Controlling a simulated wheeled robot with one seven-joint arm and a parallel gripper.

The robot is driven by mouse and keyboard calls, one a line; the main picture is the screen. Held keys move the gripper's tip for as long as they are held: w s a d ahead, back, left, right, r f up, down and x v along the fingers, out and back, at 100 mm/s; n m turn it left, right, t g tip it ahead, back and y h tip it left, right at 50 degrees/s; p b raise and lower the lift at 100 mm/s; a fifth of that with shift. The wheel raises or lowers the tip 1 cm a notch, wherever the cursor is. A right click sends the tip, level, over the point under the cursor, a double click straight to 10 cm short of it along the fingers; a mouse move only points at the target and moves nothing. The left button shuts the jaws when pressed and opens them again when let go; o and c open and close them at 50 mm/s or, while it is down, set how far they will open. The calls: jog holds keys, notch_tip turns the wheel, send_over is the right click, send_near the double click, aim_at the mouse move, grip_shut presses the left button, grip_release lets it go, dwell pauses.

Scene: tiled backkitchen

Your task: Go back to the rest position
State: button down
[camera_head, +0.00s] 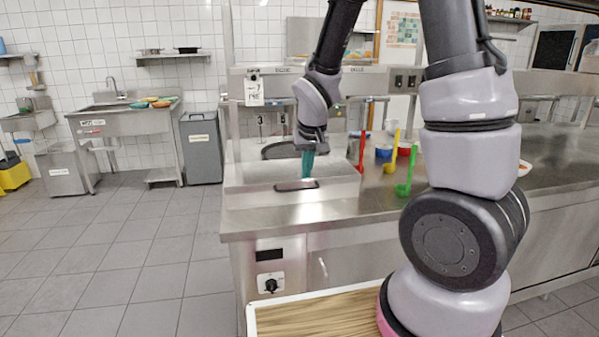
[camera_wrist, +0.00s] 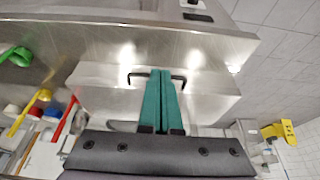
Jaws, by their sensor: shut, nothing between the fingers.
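My gripper (camera_head: 308,164) has teal fingers pointing down over the left part of the steel counter. The fingers are shut against each other with nothing between them. In the wrist view the closed fingers (camera_wrist: 161,80) point up the picture and overlap the dark handle (camera_head: 297,185) of a steel lid (camera_head: 240,181). The handle ends show on both sides of the fingers. I cannot tell whether the fingertips touch the handle. My arm bends over the counter from the right.
A red ladle (camera_head: 362,150), a yellow ladle (camera_head: 393,152) and a green ladle (camera_head: 407,172) stand right of my gripper. Blue (camera_head: 383,151) and red (camera_head: 404,149) containers are behind them. A grey bin (camera_head: 201,148) stands left of the counter.

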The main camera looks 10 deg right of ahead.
jog(key=s+d+r+m, duration=0.1)
jog(key=s+d+r, duration=0.15)
jog(key=r, duration=0.25)
jog(key=s+d+r+m+t+y, duration=0.1)
jog(key=s+r, duration=0.2)
jog(key=r, duration=0.2)
jog(key=s+d+r+m, duration=0.1)
jog(key=s+d+r, duration=0.1)
jog(key=r, duration=0.3)
jog(key=s+r+m+t+y, duration=0.1)
jog(key=s+r+t, duration=0.1)
jog(key=s+r, duration=0.6)
jog(key=s+d, duration=0.1)
jog(key=s, duration=0.1)
jog(key=shift+s, duration=0.3)
